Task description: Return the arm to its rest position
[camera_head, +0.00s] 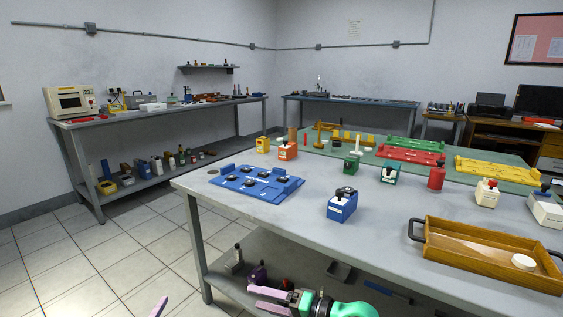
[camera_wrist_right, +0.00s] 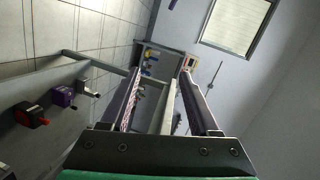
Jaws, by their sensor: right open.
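My right gripper (camera_head: 268,300) is at the bottom of the head view, low in front of the near table, with its pink fingers pointing left. In the right wrist view its two fingers (camera_wrist_right: 160,75) stand apart with nothing between them. The gripper is open and empty. A green part of my right arm (camera_head: 352,309) shows just right of it. A pink tip of my left gripper (camera_head: 158,307) shows at the bottom edge; the rest is out of frame, so its opening cannot be told.
The near table (camera_head: 290,225) holds a blue fixture (camera_head: 257,184), a blue block (camera_head: 342,205) and a wooden tray (camera_head: 480,252). Its lower shelf bears a purple device (camera_wrist_right: 62,96) and a red-and-black one (camera_wrist_right: 28,115), close to my right gripper. Tiled floor (camera_head: 90,265) lies free at left.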

